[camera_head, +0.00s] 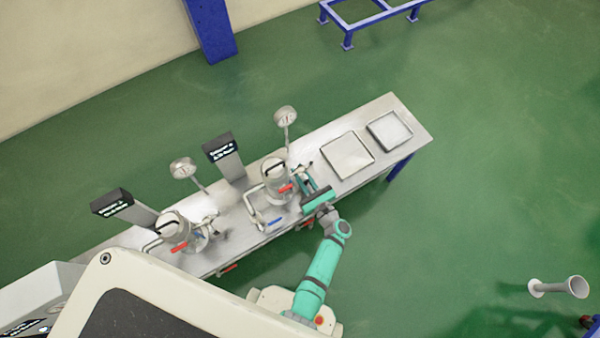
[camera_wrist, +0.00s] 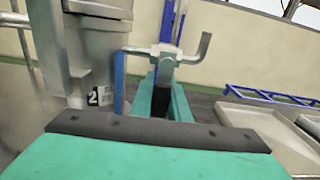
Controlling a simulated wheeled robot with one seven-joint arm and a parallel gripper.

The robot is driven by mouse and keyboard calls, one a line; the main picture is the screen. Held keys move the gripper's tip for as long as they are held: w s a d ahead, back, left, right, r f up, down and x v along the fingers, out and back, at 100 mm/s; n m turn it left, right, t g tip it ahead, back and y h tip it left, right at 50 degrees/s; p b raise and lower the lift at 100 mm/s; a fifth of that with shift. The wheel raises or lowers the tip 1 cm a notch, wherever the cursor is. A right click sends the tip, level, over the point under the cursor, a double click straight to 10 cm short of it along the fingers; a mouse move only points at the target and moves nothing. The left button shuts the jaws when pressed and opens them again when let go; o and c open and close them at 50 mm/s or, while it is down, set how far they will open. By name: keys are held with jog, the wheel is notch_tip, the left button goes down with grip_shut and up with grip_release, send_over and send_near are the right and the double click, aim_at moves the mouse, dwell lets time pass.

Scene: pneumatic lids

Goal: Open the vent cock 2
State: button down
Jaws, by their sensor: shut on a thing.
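The vent cock 2 (camera_wrist: 166,58) is a small grey metal cock on a thin pipe from the side of a metal vessel (camera_wrist: 85,45) that carries a "2" label (camera_wrist: 98,97). Its bent lever (camera_wrist: 196,52) points right with its end turned up. My gripper (camera_wrist: 163,88) has teal fingers and is shut on the cock, at its middle just under the lever. In the head view, my gripper (camera_head: 311,188) reaches to the right side of the right-hand vessel (camera_head: 275,185). The cock itself is too small there to make out clearly.
A second vessel (camera_head: 174,231) stands to the left on the same metal table (camera_head: 236,229). Gauges (camera_head: 286,116) and black signs (camera_head: 218,147) stand behind. Two shallow trays (camera_head: 347,156) lie at the right end. A blue strip (camera_wrist: 120,82) stands close left of my fingers.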

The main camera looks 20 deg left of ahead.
jog(key=n, duration=0.2)
jog(key=w+d+n, duration=0.1)
jog(key=n, duration=0.1)
jog(key=shift+w+d+r+n, duration=0.1)
jog(key=shift+w+r+n, duration=0.1)
jog(key=shift+n, duration=0.2)
jog(key=n, duration=0.1)
jog(key=w+r+n, duration=0.1)
jog(key=n, duration=0.1)
jog(key=d+n, duration=0.1)
jog(key=n, duration=0.1)
jog(key=shift+w+r, duration=0.15)
jog(key=shift+w+d+r+n, duration=0.1)
jog(key=shift+r+n, duration=0.35)
jog(key=shift+n, duration=0.9)
jog(key=shift+w+d+r+n, duration=0.15)
jog(key=shift+r+n, duration=0.3)
jog(key=shift+n, duration=0.85)
jog(key=shift+w+r+n, duration=0.1)
jog(key=shift+r+n, duration=0.35)
jog(key=shift+n, duration=0.9)
jog(key=c, duration=1.7)
grip_release()
